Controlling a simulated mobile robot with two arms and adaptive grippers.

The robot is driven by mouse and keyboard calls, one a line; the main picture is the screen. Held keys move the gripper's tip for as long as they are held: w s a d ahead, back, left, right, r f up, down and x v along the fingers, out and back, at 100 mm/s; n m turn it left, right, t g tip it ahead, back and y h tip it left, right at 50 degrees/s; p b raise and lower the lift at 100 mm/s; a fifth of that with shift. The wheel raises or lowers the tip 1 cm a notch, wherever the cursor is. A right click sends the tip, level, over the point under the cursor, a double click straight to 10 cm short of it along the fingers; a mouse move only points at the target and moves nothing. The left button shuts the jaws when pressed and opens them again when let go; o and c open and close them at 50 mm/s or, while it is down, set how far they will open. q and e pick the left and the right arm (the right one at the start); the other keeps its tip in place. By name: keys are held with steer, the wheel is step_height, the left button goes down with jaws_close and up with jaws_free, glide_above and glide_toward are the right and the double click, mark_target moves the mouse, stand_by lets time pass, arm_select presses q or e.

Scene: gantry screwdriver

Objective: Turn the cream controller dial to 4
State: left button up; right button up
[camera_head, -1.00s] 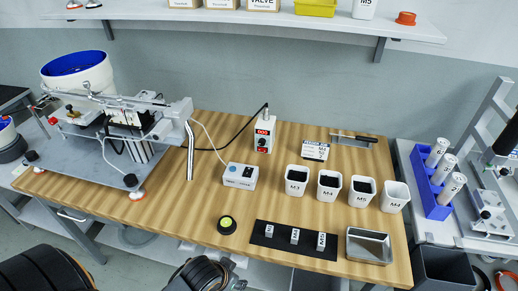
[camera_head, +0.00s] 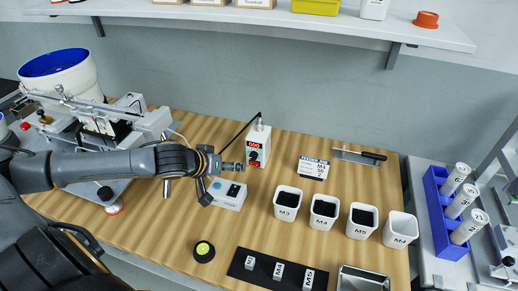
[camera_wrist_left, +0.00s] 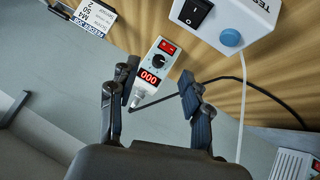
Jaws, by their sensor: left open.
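The cream controller (camera_head: 258,146) stands upright near the back middle of the table, with a red display and a dark dial on its front. In the left wrist view, the controller (camera_wrist_left: 152,76) shows between the fingers with its display reading 000. Its dial (camera_wrist_left: 159,61) is a dark knob with a light pointer mark; the number it points at is too small to read. My left gripper (camera_head: 221,180) is open and empty, in front and left of the controller. Its fingertips (camera_wrist_left: 158,82) are spread on either side of the controller's image, apparently not touching it. My right gripper is out of view.
A white box (camera_head: 228,195) with a blue button sits below my left gripper. White bins (camera_head: 287,205) stand to the right, with a black mat (camera_head: 262,270) before them. A label card (camera_head: 313,168) stands behind the bins. The feeder (camera_head: 70,80) is at left.

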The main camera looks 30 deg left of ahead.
mark_target(252, 157)
arm_select(q)
steer(key=shift+n, duration=0.4)
steer(key=w+f, duration=0.2)
steer(key=w, duration=0.2)
steer(key=w+f, duration=0.2)
steer(key=w, duration=0.2)
steer(key=w+a+f, duration=0.1)
steer(key=w+f, duration=0.1)
steer(key=w, duration=0.2)
steer(key=shift+f, duration=0.3)
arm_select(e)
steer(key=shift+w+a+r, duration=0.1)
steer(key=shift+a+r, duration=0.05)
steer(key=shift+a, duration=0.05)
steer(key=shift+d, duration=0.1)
arm_select(q)
jaws_close()
